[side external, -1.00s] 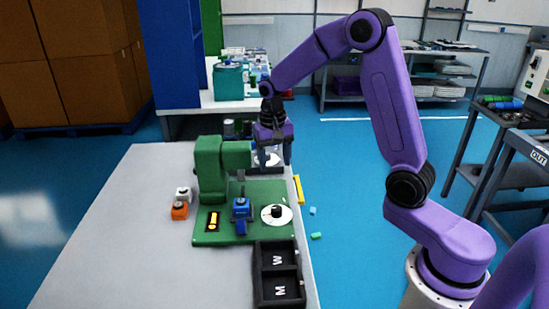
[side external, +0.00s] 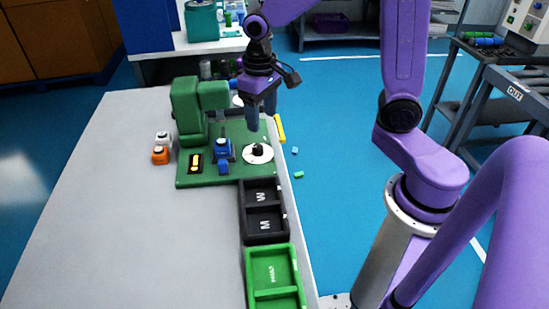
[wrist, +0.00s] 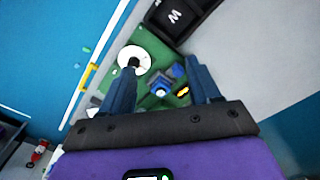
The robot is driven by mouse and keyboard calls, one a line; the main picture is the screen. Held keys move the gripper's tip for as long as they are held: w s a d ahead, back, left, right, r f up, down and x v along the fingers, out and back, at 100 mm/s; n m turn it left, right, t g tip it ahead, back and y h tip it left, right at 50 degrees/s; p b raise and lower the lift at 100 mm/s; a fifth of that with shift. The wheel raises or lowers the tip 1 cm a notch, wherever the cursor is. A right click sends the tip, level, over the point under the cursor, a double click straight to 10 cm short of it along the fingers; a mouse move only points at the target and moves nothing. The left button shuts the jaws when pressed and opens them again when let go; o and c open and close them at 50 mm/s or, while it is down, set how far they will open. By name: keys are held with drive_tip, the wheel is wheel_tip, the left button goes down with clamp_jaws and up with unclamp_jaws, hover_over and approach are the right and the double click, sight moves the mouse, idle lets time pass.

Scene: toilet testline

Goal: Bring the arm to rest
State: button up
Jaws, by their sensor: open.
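My gripper (side external: 262,112) hangs from my purple arm above the right edge of the table, close to the green test fixture (side external: 186,178). In the wrist view its two dark blue fingers (wrist: 162,92) stand wide apart with nothing between them in their grip. The fixture's base lies below and beyond the fingertips, with a white disc (side external: 258,154) bearing a black knob and a blue part (side external: 223,151) on it. The disc also shows in the wrist view (wrist: 134,50). The gripper appears to be in the air, apart from the fixture.
A black tray (side external: 241,214) marked W and M and a green tray (side external: 247,271) stand along the table's right edge. White and orange buttons (side external: 161,148) sit left of the fixture. A yellow bar (side external: 280,129) is at the edge. The table's left side (side external: 110,210) is clear.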

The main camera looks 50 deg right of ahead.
drive_tip(key=s+r+n, duration=0.1)
drive_tip(key=s+n, duration=1)
drive_tip(key=s, duration=1)
drive_tip(key=shift+s+n+y, duration=0.3)
drive_tip(key=shift+s, duration=0.05)
